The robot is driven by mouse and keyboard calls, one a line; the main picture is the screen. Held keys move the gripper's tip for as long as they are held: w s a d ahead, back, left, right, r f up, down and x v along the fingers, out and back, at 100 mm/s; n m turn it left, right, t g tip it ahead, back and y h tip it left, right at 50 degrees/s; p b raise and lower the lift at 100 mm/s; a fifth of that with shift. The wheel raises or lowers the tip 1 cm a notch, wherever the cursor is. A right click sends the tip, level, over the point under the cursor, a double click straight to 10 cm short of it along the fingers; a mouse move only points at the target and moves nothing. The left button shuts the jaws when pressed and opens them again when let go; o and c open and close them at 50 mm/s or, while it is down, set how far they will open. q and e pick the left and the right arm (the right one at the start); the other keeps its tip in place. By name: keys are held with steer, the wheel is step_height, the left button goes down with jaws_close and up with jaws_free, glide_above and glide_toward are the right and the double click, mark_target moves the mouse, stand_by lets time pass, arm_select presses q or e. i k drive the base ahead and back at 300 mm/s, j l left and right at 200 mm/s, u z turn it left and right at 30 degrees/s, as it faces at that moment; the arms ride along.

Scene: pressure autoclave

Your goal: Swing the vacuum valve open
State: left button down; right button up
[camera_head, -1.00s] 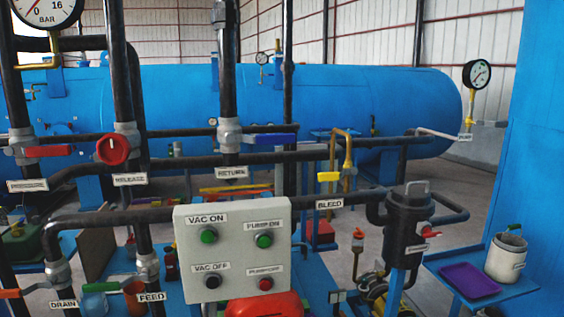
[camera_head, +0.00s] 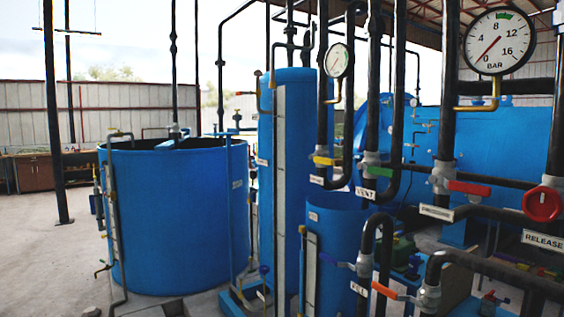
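Neither of my grippers shows in the head view. A valve with a yellow handle (camera_head: 325,160) sits on a dark vertical pipe right of the tall blue column. The small label (camera_head: 317,180) below it is too small to read for certain, so I cannot confirm which valve is the vacuum valve. Right of it is a valve with a green handle (camera_head: 380,171) above the VENT label (camera_head: 365,193). A red-handled valve (camera_head: 468,188) has a label (camera_head: 436,212) that seems to read PRESSURE. The red round knob (camera_head: 542,204) is above the RELEASE label (camera_head: 541,240).
A large blue open tank (camera_head: 180,220) and a tall blue column (camera_head: 292,120) stand left and centre. Lower valves have an orange handle (camera_head: 384,290) and a blue one (camera_head: 338,263). A BAR gauge (camera_head: 499,41) hangs upper right. Open floor (camera_head: 45,265) lies at left.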

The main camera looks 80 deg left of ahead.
mark_target(327, 161)
steer(key=u, duration=2.3)
